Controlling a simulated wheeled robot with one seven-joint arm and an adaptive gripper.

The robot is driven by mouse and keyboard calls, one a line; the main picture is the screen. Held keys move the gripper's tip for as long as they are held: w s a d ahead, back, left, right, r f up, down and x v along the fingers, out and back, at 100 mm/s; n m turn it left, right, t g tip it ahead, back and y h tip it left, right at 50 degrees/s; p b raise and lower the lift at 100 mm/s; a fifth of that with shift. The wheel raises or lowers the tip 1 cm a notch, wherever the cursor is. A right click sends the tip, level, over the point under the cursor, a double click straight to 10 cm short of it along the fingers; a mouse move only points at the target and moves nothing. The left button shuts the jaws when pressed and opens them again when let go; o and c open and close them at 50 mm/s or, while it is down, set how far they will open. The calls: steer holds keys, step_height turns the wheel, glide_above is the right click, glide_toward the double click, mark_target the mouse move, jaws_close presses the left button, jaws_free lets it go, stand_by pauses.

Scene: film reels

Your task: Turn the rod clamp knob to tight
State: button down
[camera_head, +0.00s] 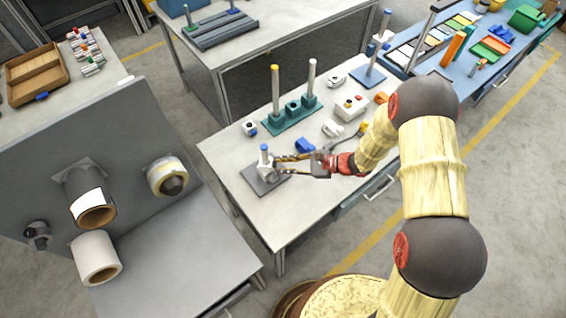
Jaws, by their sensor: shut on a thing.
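The rod clamp (265,172) is a small pale block on a short upright rod with a blue top (264,148). The rod stands on a dark grey base plate (258,186) at the table's left front. My gripper (279,165) reaches in from the right, its two fingers pointing left at the clamp. It is shut on the clamp's right side, where the knob appears to be. The knob itself is too small and covered by the fingers to make out, so its turned position cannot be told.
On the same table (222,150) stand a green base with two rods (290,117), a blue piece (305,146), a grey box with a red button (350,107) and several small parts. A grey panel with rolls (95,215) stands to the left. The table's front left is clear.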

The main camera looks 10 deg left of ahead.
steer(key=m+p, duration=0.1)
steer(key=m+g+p, duration=0.1)
steer(key=shift+w+r+m+g, duration=0.1)
steer(key=shift+w+m+g, duration=0.15)
steer(key=shift+m+g, duration=0.05)
steer(key=shift+w+m+g+p, duration=0.1)
steer(key=shift+m+g+p, duration=0.35)
steer(key=shift+m+g, duration=0.65)
steer(key=m, duration=0.1)
steer(key=m+g, duration=0.1)
steer(key=m, duration=0.1)
steer(key=shift+w+f+g, duration=0.15)
steer(key=shift+f+g, duration=0.15)
steer(key=shift+m+g, duration=0.5)
steer(key=shift+m, duration=0.4)
steer(key=c, duration=1.7)
jaws_free()
steer(key=shift+a, duration=0.1)
steer(key=shift+o, duration=0.2)
steer(key=shift+w, duration=0.1)
